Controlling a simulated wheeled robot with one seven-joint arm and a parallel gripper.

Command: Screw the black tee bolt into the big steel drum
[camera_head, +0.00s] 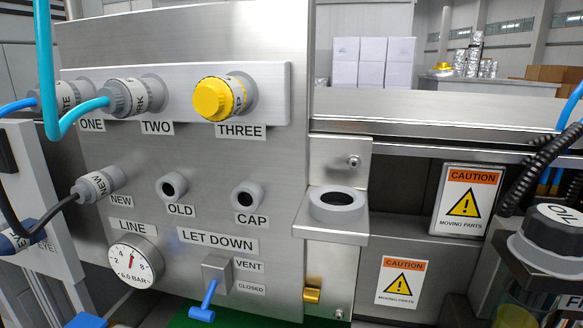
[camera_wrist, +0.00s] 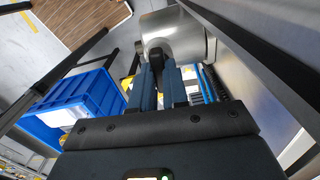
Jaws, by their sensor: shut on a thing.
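In the wrist view my gripper (camera_wrist: 160,78) has its two blue-grey fingers close together, shut on a black piece (camera_wrist: 156,59) that looks like the tee bolt. Only its upper part shows between the fingertips. Just beyond it is the big steel drum (camera_wrist: 178,35), a shiny rounded body at the top centre. The bolt's black part overlaps the drum's near side in the picture. I cannot tell whether it is in a hole or only in front. The gripper, bolt and drum do not show clearly in the head view.
A blue crate (camera_wrist: 78,108) stands at left in the wrist view, with dark frame bars around it. The head view shows a steel panel (camera_head: 120,235) with ports, a gauge (camera_head: 133,262), a blue lever valve (camera_head: 209,296), a ring bracket (camera_head: 310,222) and caution signs.

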